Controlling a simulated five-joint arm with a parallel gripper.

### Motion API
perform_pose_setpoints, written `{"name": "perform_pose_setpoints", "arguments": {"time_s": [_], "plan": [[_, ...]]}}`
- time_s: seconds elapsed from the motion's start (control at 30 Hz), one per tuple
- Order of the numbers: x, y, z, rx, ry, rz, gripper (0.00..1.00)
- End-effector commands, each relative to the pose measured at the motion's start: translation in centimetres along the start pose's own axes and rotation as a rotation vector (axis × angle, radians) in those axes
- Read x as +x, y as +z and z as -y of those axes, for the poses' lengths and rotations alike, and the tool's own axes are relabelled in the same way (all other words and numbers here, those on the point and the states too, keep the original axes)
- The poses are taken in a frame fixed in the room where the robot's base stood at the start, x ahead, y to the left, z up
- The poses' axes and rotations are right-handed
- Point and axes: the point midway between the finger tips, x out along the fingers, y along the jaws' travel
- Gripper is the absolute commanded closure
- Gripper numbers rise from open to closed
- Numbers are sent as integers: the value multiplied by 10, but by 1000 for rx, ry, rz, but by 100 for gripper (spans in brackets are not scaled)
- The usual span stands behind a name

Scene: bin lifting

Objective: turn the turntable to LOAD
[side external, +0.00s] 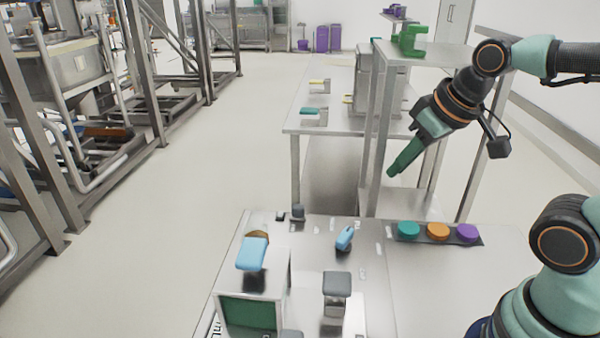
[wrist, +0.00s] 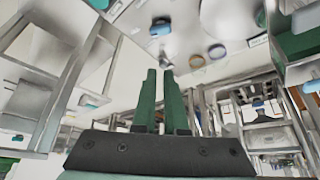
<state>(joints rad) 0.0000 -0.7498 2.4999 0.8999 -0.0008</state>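My gripper (side external: 399,168) hangs in the air above and behind the front table, pointing down-left. In the wrist view its two green fingers (wrist: 160,72) stand with a narrow gap and nothing between them. I cannot identify the turntable with certainty, and no LOAD mark is readable. A small blue lever (side external: 344,238) stands on the table, left of and below my gripper in the picture. A brown round part (side external: 258,234) shows partly behind a light-blue handle (side external: 252,254) at the table's left. My gripper is apart from all of these.
A panel carries teal (side external: 408,230), orange (side external: 438,231) and purple (side external: 467,233) buttons. A grey-topped block (side external: 337,284) stands near the front, beside a box with a green front (side external: 250,316). A metal shelf (side external: 384,130) stands close behind my gripper.

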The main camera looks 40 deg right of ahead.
Motion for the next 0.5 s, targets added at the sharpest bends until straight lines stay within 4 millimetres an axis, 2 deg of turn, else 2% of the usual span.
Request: {"name": "perform_pose_setpoints", "arguments": {"time_s": [0.03,0.1,0.27,0.5], "plan": [[0,0,0,-9,0,3,66],[2,-2,0,-48,0,14,40],[12,-13,0,-294,-13,83,40],[45,-33,1,-849,-99,215,40]]}}
